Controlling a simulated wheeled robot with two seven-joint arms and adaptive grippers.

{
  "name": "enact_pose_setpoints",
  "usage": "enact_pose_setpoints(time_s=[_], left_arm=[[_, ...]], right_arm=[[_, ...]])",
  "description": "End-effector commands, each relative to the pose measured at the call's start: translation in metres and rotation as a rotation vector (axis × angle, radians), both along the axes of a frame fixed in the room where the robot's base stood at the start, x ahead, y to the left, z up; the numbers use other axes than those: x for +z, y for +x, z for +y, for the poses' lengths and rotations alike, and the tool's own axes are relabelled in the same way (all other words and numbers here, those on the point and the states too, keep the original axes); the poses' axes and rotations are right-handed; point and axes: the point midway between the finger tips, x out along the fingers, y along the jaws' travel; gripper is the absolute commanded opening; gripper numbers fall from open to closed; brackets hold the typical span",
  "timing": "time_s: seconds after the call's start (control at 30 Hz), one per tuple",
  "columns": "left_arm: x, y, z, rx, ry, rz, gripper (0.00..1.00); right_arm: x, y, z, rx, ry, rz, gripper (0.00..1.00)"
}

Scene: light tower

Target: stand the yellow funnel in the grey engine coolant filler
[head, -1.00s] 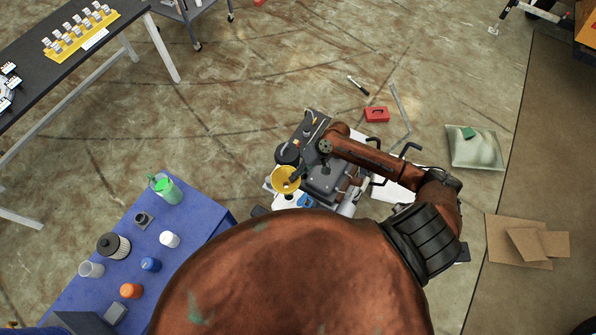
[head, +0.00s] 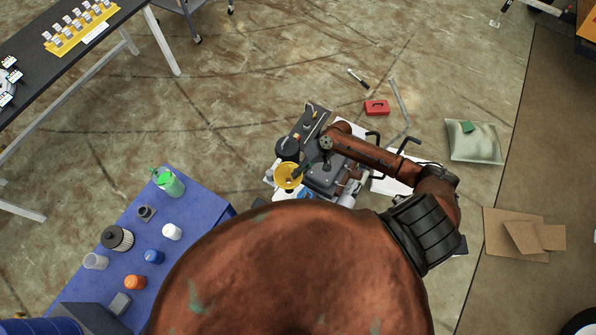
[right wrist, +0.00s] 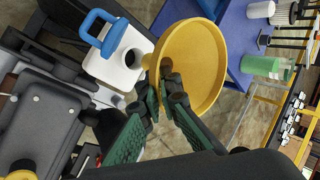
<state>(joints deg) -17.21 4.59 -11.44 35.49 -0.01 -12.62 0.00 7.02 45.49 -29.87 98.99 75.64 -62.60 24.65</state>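The yellow funnel (head: 289,177) is at the left edge of the engine (head: 325,175) in the head view. It fills the upper middle of the right wrist view (right wrist: 197,68), its wide mouth towards the camera. My right gripper (right wrist: 163,92) is shut on the funnel by its near side, and the fingertips hide part of it. The gripper also shows in the head view (head: 299,167). The funnel's spout is hidden. I cannot make out the grey coolant filler for certain, nor whether the funnel touches anything beneath. My left gripper is not in view.
A blue table (head: 200,205) to the left bears a green jug (head: 170,182), a filter (head: 117,238) and several caps. A red box (head: 377,107) lies on open floor behind.

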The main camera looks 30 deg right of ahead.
Motion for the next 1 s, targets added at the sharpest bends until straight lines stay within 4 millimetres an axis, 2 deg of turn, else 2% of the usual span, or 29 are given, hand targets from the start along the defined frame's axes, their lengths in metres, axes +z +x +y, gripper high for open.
enact_pose_setpoints(time_s=[1.0], left_arm=[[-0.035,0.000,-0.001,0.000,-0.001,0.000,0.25]], right_arm=[[-0.060,0.000,0.000,0.000,0.000,0.000,0.00]])
